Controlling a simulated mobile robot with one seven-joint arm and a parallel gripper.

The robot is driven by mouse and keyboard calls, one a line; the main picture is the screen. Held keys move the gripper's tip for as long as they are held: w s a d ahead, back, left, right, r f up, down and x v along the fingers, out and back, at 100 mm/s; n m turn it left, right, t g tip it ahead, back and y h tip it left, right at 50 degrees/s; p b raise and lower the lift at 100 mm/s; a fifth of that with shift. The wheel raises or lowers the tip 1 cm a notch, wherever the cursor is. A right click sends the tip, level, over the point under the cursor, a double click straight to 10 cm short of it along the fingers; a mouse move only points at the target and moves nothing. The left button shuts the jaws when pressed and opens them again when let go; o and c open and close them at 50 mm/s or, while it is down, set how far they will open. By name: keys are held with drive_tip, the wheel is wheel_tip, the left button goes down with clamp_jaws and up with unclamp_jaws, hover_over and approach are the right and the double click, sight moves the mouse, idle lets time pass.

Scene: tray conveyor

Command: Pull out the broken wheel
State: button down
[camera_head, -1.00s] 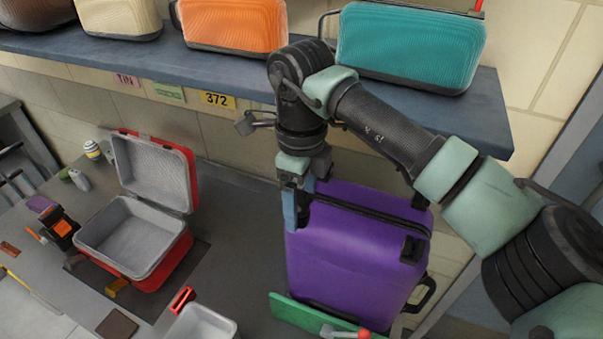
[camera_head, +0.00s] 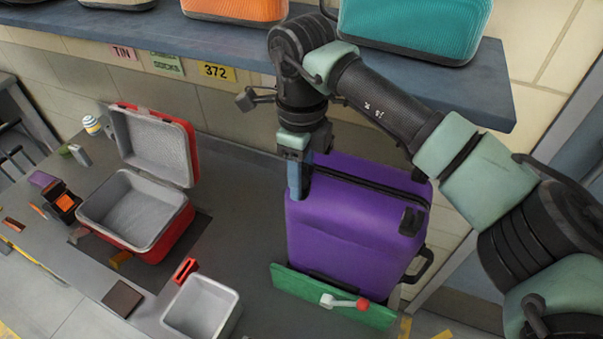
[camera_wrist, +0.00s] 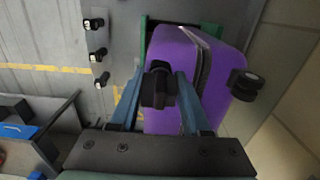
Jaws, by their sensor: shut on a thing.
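A purple suitcase (camera_head: 345,225) stands upright on the grey bench behind a green clamp plate (camera_head: 330,298) in the head view. It also fills the middle of the wrist view (camera_wrist: 168,122). My gripper (camera_head: 298,188) points down at its upper left corner. In the wrist view my gripper (camera_wrist: 160,85) has its blue fingers shut on a black wheel (camera_wrist: 158,88) at the case's edge. That wheel is hidden in the head view. I cannot tell whether it is still seated. Another black wheel (camera_wrist: 246,83) sits on the case's right corner.
An open red case (camera_head: 150,195) with grey lining and a small grey bin (camera_head: 202,305) stand to the left. A shelf (camera_head: 210,45) with orange and teal cases runs behind my arm. Several small black wheel-like parts (camera_wrist: 98,53) show at left in the wrist view.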

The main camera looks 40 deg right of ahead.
drive_tip(key=shift+r, duration=0.2)
drive_tip(key=shift+r+p, duration=1.65)
drive_tip(key=shift+r, duration=1)
drive_tip(key=shift+r+p, duration=1.15)
drive_tip(key=shift+r, duration=0.9)
